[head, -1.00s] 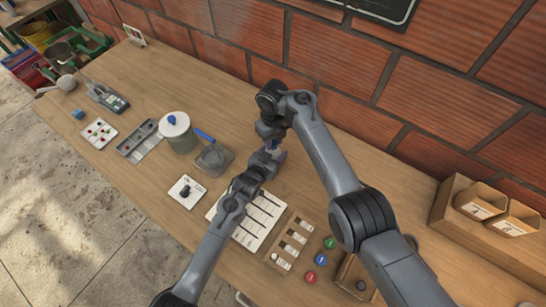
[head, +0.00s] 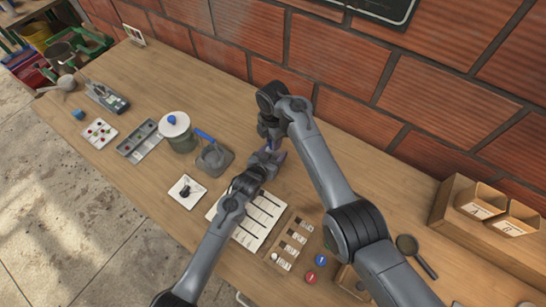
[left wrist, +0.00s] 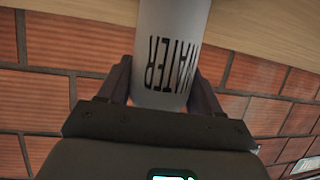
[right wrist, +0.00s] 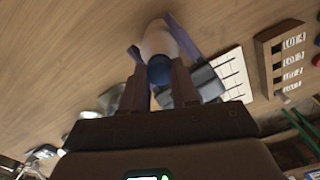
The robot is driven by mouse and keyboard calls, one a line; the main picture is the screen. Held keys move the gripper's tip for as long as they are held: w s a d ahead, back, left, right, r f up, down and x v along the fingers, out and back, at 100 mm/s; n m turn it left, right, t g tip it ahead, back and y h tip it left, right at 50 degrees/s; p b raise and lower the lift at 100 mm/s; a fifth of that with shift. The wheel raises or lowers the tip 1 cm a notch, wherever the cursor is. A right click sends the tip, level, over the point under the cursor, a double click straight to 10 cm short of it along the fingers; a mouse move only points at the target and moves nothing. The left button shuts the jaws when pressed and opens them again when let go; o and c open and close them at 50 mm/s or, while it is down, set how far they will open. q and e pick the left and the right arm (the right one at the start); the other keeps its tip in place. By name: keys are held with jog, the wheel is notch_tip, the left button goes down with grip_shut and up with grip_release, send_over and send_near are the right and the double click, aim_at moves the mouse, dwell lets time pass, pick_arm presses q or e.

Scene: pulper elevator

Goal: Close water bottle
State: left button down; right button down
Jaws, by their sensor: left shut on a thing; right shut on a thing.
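The water bottle, a pale cylinder with black WATER lettering (left wrist: 172,62), is between the fingers of my left gripper (left wrist: 160,85). The lettering is upside down in the left wrist view. The left gripper (head: 268,158) is shut on the bottle above the table. My right gripper (right wrist: 159,78) is shut on a blue cap (right wrist: 159,70). The cap is in line with the bottle's end (right wrist: 158,42) in the right wrist view; I cannot tell whether it is seated. In the head view the right gripper (head: 271,137) is just above the left one, and the arms mostly hide the bottle.
A white lined sheet (head: 258,225) and a lot rack (head: 292,240) lie below the arms. A lidded pot (head: 180,137) and a grey tray (head: 224,160) stand left. A wooden box holder (head: 450,220) is at right. The brick wall is close behind the table.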

jog(key=m, duration=2.1)
jog(key=shift+m, duration=0.3)
jog(key=m, duration=0.3)
jog(key=shift+a, duration=0.1)
jog(key=m, duration=0.4)
jog(key=shift+f+m, duration=0.1)
jog(key=shift+m, duration=0.2)
jog(key=c, duration=0.8)
grip_release()
notch_tip(320, 180, up, 12)
jog(key=shift+r, duration=0.1)
